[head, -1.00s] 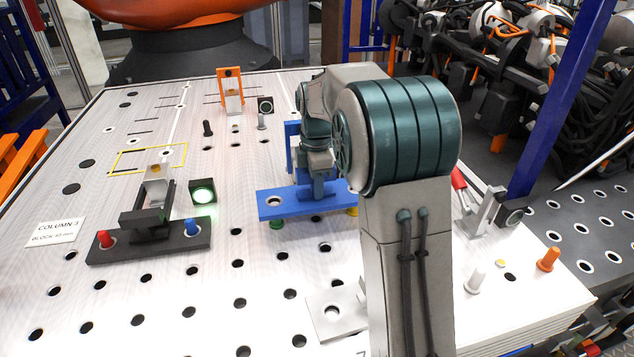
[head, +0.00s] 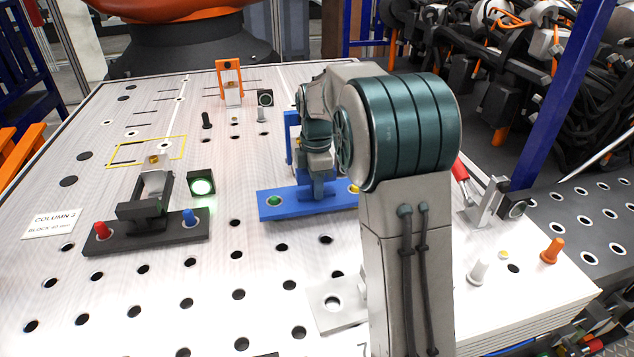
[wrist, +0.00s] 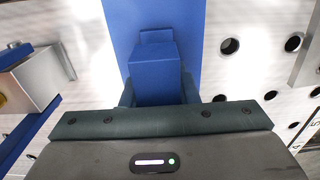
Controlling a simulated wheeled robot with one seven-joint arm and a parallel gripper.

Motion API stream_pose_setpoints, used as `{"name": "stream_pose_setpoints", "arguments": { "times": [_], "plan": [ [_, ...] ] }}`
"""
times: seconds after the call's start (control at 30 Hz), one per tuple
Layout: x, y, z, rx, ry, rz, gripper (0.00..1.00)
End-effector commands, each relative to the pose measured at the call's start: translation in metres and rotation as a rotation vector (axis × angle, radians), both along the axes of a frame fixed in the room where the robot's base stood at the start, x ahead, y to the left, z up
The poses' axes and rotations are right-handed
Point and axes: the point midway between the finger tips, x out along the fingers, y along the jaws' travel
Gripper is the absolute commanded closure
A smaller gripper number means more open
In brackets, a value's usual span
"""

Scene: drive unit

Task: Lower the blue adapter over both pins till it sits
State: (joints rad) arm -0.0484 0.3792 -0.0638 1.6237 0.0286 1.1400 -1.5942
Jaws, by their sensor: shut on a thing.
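The blue adapter (head: 300,206) is a flat bar with a raised upright part, right of the middle of the plate in the head view. A green pin (head: 274,201) shows in its left hole, and a yellow pin (head: 353,188) shows at its right end, partly hidden by my arm. The bar looks level and low; whether its underside touches the plate I cannot tell. My gripper (head: 318,190) is shut on the adapter's grip block. In the wrist view the blue block (wrist: 152,72) sits between the fingers and hides the pins.
A black fixture (head: 150,238) with red and blue pins stands at left, beside a lit green lamp (head: 202,187). An orange-framed stand (head: 231,82) is at the back. A silver bracket (head: 487,205) and loose pins are at right. The perforated plate in front is mostly clear.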

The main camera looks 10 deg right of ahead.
Motion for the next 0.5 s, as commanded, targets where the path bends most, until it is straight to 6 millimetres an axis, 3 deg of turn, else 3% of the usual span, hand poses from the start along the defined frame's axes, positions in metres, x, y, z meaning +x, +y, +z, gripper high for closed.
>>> {"name": "stream_pose_setpoints", "arguments": {
  "times": [0.5],
  "plan": [
    [0.001, 0.000, -0.014, 0.000, -0.005, -0.001, 1.00]
  ]
}}
